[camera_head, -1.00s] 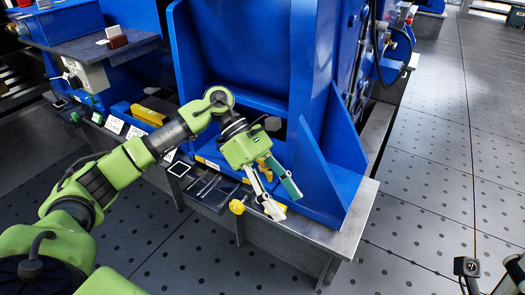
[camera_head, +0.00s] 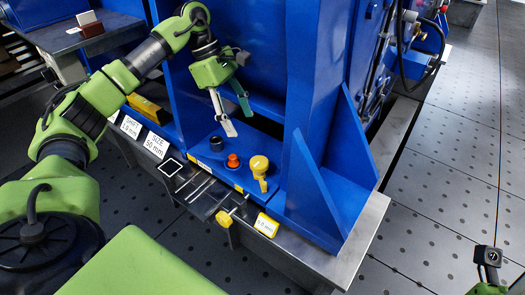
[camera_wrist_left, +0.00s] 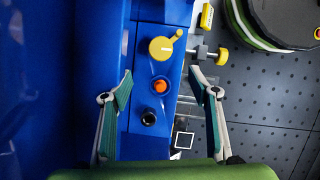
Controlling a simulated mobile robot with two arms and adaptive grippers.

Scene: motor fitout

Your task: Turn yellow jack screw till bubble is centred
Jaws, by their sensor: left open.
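A yellow knob with a side lever (camera_head: 259,166) stands on the blue base of the machine. It also shows in the left wrist view (camera_wrist_left: 161,48). A second yellow knob (camera_head: 226,222) sits on a horizontal screw at the bench front; it shows in the left wrist view (camera_wrist_left: 222,57) too. I cannot tell which is the jack screw, and I cannot make out a bubble. My left gripper (camera_head: 238,118) is open and empty, above and behind both knobs. In the wrist view its fingers (camera_wrist_left: 160,86) lie either side of an orange knob.
The orange knob (camera_head: 233,160) and a black knob (camera_head: 216,143) stand beside the levered knob. A yellow label (camera_head: 266,225) and white signs (camera_head: 157,144) line the bench edge. A blue upright (camera_head: 310,95) rises close behind. The floor at right is open.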

